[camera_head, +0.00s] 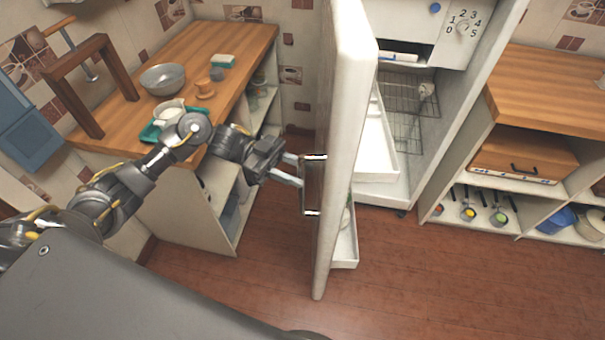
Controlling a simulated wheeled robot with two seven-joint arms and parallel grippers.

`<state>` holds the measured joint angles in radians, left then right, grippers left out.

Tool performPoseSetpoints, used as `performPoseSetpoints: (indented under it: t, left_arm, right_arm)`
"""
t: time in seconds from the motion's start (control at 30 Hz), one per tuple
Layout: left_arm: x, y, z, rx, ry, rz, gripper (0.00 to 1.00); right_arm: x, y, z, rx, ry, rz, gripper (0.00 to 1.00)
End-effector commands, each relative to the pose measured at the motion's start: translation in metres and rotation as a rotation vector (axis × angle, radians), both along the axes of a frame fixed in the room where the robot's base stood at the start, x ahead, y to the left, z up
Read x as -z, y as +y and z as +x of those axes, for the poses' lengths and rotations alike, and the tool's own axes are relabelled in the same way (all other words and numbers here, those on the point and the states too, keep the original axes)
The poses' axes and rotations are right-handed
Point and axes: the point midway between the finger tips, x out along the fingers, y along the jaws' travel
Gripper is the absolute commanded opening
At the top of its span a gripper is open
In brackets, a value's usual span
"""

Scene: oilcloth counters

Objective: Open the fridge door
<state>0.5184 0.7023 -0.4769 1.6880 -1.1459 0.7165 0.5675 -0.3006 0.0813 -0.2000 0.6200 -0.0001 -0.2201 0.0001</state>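The white fridge (415,190) stands at the centre right. Its door (345,120) is swung wide open towards me, seen nearly edge-on, and the inside shows to the right of it. The metal door handle (304,190) is on the door's left face. My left gripper (296,171) is just left of the handle, with its two fingers spread apart and their tips at or very near the handle bar. I cannot tell whether they touch it. My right gripper is not in view.
A wooden-topped counter (225,45) with a metal bowl (165,79), a teal tray (150,132) and cups stands at the left. Another wooden counter (550,85) with shelves is at the right. The brown floor below the door is clear.

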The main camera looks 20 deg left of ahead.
Motion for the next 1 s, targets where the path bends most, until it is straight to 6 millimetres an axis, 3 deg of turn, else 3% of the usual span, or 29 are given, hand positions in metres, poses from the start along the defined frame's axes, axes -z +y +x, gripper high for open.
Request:
performPoseSetpoints:
  t: [0.3, 0.43, 0.6, 1.0]
  left_arm:
    - [0.006, 0.063, 0.009, -0.004, -0.001, 0.004, 0.35]
    - [0.004, 0.081, 0.011, -0.002, 0.000, 0.004, 0.35]
    - [0.002, 0.092, 0.012, -0.001, 0.000, 0.001, 0.35]
    - [0.001, 0.093, 0.012, -0.001, 0.001, 0.001, 0.35]
  right_arm:
    - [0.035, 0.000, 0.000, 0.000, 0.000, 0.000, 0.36]
    - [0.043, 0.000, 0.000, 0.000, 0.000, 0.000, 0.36]
    - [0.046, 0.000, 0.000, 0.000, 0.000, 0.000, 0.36]
    - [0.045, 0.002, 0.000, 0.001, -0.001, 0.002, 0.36]
